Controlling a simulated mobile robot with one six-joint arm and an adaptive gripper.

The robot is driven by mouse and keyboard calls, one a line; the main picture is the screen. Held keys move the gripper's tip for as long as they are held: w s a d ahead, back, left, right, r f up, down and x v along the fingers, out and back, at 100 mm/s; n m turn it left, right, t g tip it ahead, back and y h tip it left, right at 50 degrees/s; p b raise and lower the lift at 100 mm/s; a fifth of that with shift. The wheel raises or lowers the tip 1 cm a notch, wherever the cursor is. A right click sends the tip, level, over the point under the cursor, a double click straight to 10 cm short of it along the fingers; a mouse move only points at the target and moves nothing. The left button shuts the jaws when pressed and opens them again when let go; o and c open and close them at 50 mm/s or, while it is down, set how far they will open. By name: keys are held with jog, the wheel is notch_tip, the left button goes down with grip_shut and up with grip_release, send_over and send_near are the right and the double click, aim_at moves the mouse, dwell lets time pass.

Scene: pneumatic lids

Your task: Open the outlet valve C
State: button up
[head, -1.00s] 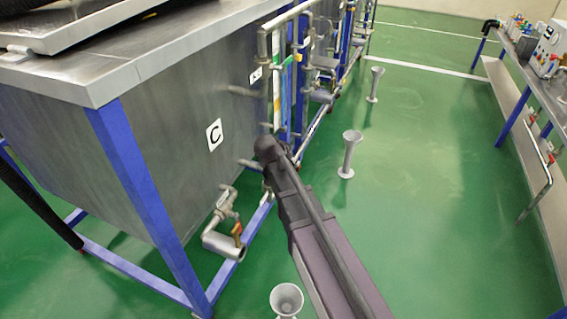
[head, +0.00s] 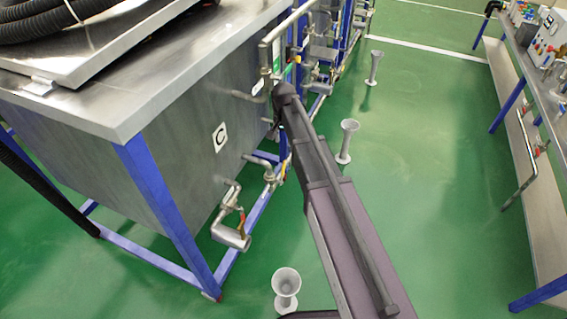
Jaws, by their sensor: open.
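Tank C (head: 180,150) is a grey metal box on blue legs, with a C label (head: 220,137) on its side. Low on that side, the outlet valve C (head: 240,222) has a small orange-red handle above a short, wide grey pipe end (head: 231,237). The handle looks upright and slanted, but it is too small to tell its exact setting. My dark arm reaches up from the bottom right, and its far joint is beside the tank's far corner, above and right of the valve. My gripper is hidden behind the arm, and nothing of mine touches the valve.
A second pipe with a valve (head: 270,175) is just beyond, close to my arm. Grey funnel stands (head: 286,282), (head: 346,140) and (head: 374,66) rise from the green floor. A metal bench (head: 545,75) runs along the right.

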aim_at(284, 163)
jog(key=shift+f, duration=0.2)
notch_tip(284, 163, down, 13)
jog(key=b, duration=1.3)
jog(key=shift+f+b, duration=0.2)
jog(key=shift+b, duration=0.2)
grip_shut()
